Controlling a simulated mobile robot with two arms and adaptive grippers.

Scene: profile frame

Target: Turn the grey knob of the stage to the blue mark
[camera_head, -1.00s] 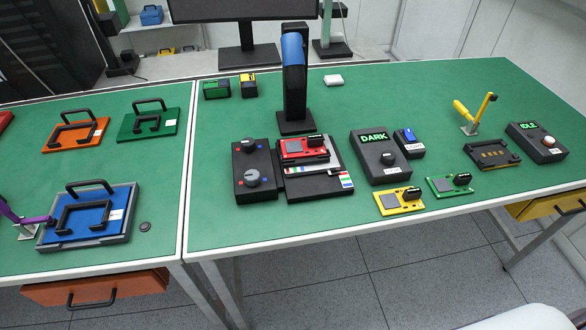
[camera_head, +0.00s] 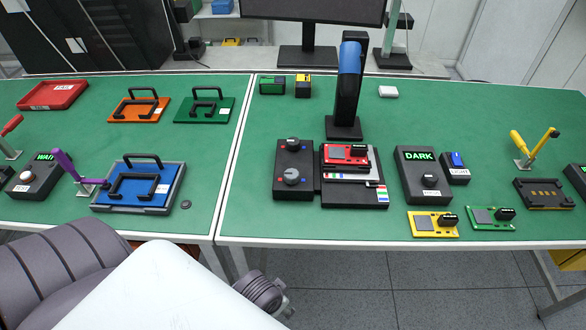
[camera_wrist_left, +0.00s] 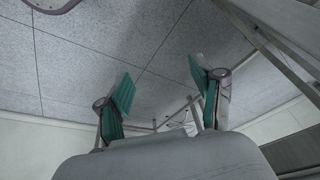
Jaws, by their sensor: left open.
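The stage is a black unit with a control box (camera_head: 279,160) at its left and a platform (camera_head: 354,196) bearing a red board (camera_head: 346,154). The grey knob (camera_head: 292,177) sits on the front part of the box, and a darker knob (camera_head: 293,143) sits behind it. Small red and blue marks lie beside the knobs; where the grey knob points is too small to tell. In the left wrist view my left gripper (camera_wrist_left: 161,86) is open and empty, with grey floor beyond its fingers. It is away from the knob. My right gripper is not in view.
A black stand with a blue top (camera_head: 346,90) rises behind the stage. A DARK box (camera_head: 423,176) stands right of it. Yellow (camera_head: 433,224) and green (camera_head: 492,218) boards lie at the front right. A blue tray (camera_head: 140,189) lies left; green table shows between it and the stage.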

